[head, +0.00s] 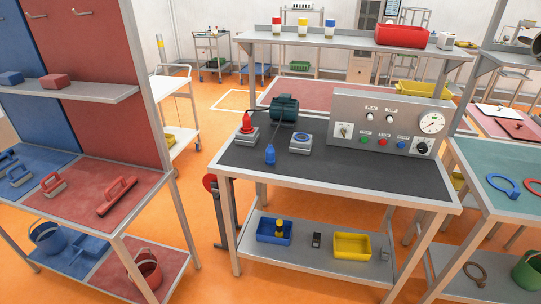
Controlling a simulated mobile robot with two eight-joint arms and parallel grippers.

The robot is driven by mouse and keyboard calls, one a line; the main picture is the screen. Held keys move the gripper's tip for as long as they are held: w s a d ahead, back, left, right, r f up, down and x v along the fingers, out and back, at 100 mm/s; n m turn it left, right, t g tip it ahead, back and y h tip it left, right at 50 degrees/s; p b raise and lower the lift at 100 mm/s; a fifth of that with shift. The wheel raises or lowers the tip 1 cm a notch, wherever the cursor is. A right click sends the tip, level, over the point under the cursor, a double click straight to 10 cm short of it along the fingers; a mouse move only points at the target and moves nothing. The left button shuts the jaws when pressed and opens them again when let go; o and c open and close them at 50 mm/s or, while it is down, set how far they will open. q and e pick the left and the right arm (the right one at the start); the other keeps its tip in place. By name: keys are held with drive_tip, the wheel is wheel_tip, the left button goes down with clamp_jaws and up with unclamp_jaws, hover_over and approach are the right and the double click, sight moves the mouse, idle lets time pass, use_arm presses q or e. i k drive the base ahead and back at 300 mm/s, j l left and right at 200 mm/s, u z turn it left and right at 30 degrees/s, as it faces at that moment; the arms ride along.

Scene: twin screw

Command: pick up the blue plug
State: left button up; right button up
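The blue plug (270,155) stands on the dark top of the middle workbench (330,172), near its front left part. It looks upright and free of anything around it. A grey socket box with a blue ring (301,142) sits behind it to the right. A red plug (247,123) sits at another grey socket box (246,138) behind it to the left. Neither of my grippers shows in the head view.
A dark green motor (285,108) stands behind the sockets. A control panel (388,126) fills the bench's back right. The bench's front middle and right are clear. Side benches hold red and blue tools (117,195) on the left and rings (502,186) on the right.

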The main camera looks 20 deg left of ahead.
sight(269, 151)
drive_tip(key=i+l, duration=0.15)
drive_tip(key=i, duration=0.35)
drive_tip(key=i+l+u, duration=0.1)
drive_tip(key=i, duration=0.45)
drive_tip(key=i+l, duration=0.15)
drive_tip(key=i, duration=0.35)
